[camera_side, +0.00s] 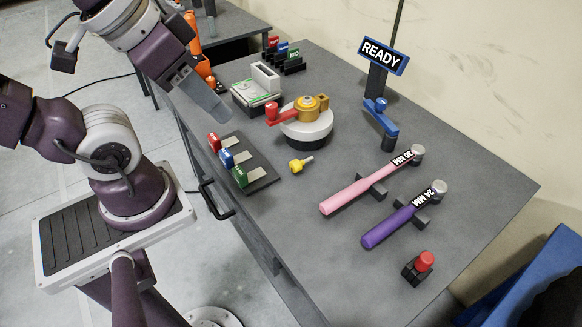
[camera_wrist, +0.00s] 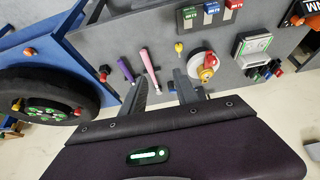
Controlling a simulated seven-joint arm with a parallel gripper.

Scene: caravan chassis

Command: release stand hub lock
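A round stand with a white top and dark base (camera_side: 307,133) carries a brass-coloured hub (camera_side: 312,104) with a red lever (camera_side: 272,112) pointing left in the side view. The stand also shows in the wrist view (camera_wrist: 199,63), with its red lever (camera_wrist: 206,74). My gripper (camera_wrist: 160,79) is open and empty, its two grey fingers apart. In the side view my gripper (camera_side: 217,112) hangs above the bench, left of the stand and apart from it. A blue lever (camera_side: 380,112) is on a post under a READY sign (camera_side: 383,56).
A pink wrench (camera_side: 350,193), a purple wrench (camera_side: 390,226), a red button (camera_side: 425,261) and a small yellow piece (camera_side: 299,165) lie on the bench. A rack of coloured-handled pieces (camera_side: 258,185) is at the near edge. A tyred wheel (camera_wrist: 28,86) stands left in the wrist view.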

